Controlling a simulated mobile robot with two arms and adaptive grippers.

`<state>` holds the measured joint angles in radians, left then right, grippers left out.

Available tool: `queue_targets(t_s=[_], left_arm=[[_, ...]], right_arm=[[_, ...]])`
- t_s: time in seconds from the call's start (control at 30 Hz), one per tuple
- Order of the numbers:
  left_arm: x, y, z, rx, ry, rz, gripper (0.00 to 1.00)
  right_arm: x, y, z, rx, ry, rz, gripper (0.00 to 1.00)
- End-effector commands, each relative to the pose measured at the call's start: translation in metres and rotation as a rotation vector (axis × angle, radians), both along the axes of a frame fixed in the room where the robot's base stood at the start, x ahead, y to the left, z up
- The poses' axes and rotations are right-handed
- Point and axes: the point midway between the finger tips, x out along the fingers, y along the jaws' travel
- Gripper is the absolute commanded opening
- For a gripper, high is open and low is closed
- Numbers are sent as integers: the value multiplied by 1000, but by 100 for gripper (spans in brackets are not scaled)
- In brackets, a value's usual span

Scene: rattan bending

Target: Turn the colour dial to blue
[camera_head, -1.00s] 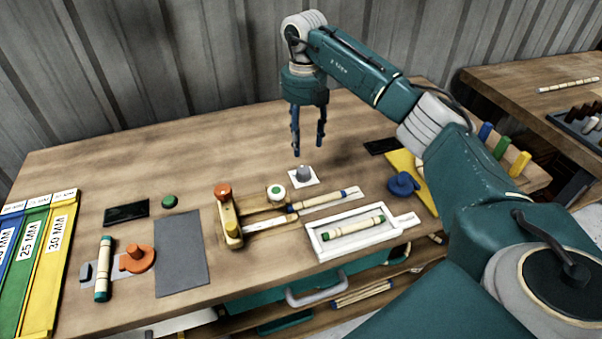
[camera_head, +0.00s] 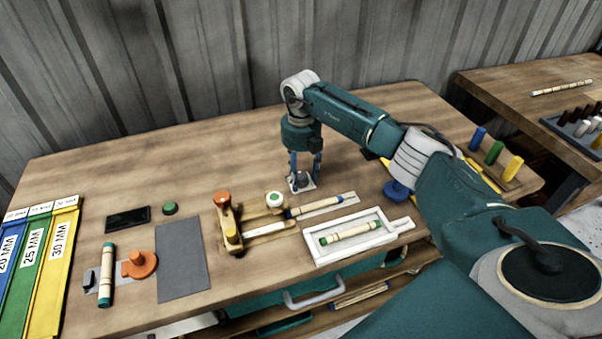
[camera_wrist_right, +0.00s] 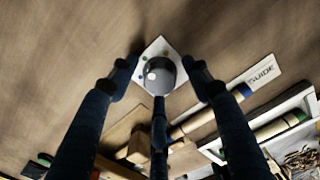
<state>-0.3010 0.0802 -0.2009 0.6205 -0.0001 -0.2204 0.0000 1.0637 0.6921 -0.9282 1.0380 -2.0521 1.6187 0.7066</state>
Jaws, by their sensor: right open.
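The colour dial is a grey round knob on a white square plate (camera_wrist_right: 153,48) with small coloured dots, lying on the bench. In the head view the knob (camera_head: 299,180) is partly hidden by my right gripper (camera_head: 304,176). My right gripper has come down over the dial with its fingers on either side. In the right wrist view the knob (camera_wrist_right: 158,74) lies between the spread fingers of the gripper (camera_wrist_right: 163,82), with gaps visible, so it is open and not holding it. Which dot the knob points to is too small to tell. My left gripper is not in view.
Close in front of the dial lie a guide strip (camera_head: 328,206) and a wooden jig (camera_head: 250,232). A white tray (camera_head: 312,252) with a rattan piece stands nearer the front edge. A blue knob (camera_head: 397,191) is to the right. The bench behind the dial is clear.

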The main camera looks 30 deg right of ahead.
Motion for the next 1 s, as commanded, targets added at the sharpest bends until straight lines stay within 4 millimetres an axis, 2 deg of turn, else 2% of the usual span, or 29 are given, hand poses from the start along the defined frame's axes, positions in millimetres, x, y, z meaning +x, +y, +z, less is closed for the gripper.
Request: queue_targets(t_s=[0.07, 0.27, 0.67, 1.0], left_arm=[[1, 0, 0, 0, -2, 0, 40], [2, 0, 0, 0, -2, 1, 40], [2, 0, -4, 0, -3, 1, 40], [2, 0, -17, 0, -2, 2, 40]], right_arm=[[0, 0, 0, 0, 0, 0, 45], [0, 0, 0, 0, 0, 0, 5], [1, 0, 0, -1, -3, 54, 4], [1, 0, 0, -1, -4, 298, 4]])
